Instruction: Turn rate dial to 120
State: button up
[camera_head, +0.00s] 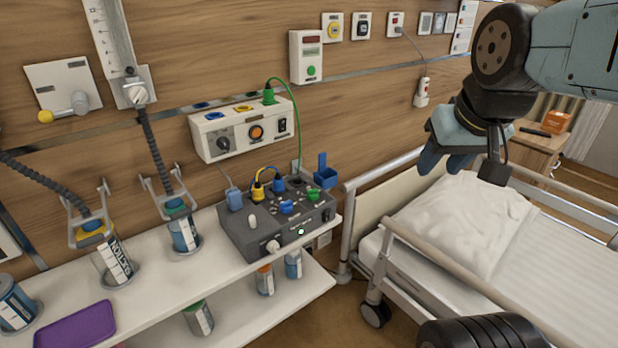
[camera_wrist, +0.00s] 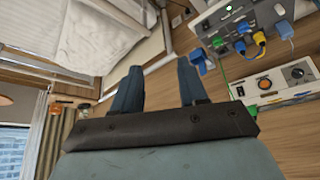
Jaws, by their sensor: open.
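The white wall unit (camera_head: 243,128) carries a black dial (camera_head: 223,144) at its left, an orange round knob (camera_head: 256,132) and a black switch (camera_head: 282,126). The grey console (camera_head: 262,243) on the shelf has blue and green controls and a white knob (camera_head: 272,246). I cannot read which dial is the rate dial or its setting. My gripper (camera_head: 440,158) is open and empty above the bed pillow, right of both units. In the wrist view, its two blue fingers (camera_wrist: 157,80) are apart, with the wall unit (camera_wrist: 285,98) and its black dial (camera_wrist: 297,73) to the right.
The bed's pillow (camera_head: 465,222) and side rail (camera_head: 470,262) lie below my gripper. Canisters with hoses, a purple tray (camera_head: 76,328) and the white shelf (camera_head: 165,290) stand left. A green cable (camera_head: 298,115) hangs beside the wall unit. A red-display box (camera_head: 307,57) is above.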

jog(key=shift+o, duration=0.3)
jog(key=shift+o, duration=0.8)
jog(key=shift+w, duration=0.1)
jog(key=shift+o, duration=0.6)
jog(key=shift+w+a+r+n, duration=0.1)
jog(key=shift+w+r+n, duration=0.05)
jog(key=shift+w+n, duration=0.15)
jog(key=n+g, duration=0.6)
jog(key=n, duration=1.4)
send_over(313, 189)
notch_tip(313, 189, down, 10)
notch_tip(313, 189, down, 13)
jog(key=shift+s, duration=0.1)
